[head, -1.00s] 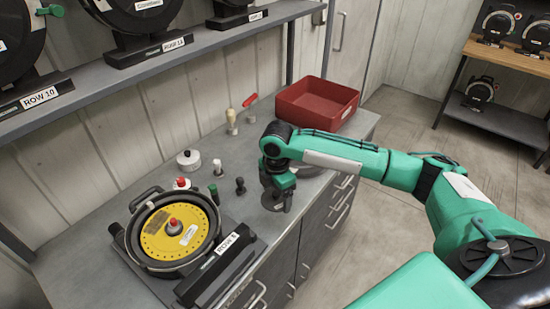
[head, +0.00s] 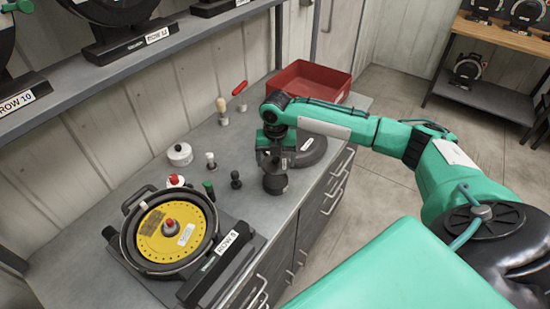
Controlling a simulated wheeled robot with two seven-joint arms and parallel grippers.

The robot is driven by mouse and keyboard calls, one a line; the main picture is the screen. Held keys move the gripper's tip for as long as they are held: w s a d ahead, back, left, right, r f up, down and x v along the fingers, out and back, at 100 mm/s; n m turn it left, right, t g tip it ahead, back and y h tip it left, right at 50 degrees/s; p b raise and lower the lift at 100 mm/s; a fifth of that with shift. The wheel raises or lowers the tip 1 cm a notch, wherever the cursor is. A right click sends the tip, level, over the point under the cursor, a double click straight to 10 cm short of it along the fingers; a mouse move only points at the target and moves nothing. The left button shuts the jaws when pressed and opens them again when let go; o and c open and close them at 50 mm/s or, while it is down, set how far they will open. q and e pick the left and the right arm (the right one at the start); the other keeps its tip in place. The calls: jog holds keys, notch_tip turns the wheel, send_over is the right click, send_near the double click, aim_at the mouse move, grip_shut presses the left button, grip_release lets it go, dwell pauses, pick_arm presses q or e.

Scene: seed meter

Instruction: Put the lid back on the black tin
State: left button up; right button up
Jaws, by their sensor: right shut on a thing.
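My right gripper (head: 270,158) is over the counter at the middle of the head view, pointing down. It is shut on a dark round piece (head: 275,181) just below its fingers. I cannot tell from this view whether this piece is the lid or part of the black tin, or whether it touches the counter. A round black disc-like thing (head: 313,152) with a pale label lies just behind and right of the gripper, partly hidden by it.
A seed meter (head: 130,222) with a yellow disc stands front left on the counter (head: 150,183). A lidded pale tin (head: 180,154), a red-knobbed piece (head: 175,180) and small white, green and black knobbed pieces stand near it. A red bin (head: 312,80) is behind.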

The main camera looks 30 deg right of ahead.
aim_at(276, 166)
jog(key=shift+f+b, duration=2)
jog(key=shift+f, duration=0.95)
jog(key=shift+r+p, duration=0.1)
jog(key=shift+p, duration=0.8)
jog(key=shift+f+p, duration=0.25)
jog(key=shift+p, duration=0.1)
jog(key=shift+p, duration=0.4)
dwell(0.6)
jog(key=o, duration=0.9)
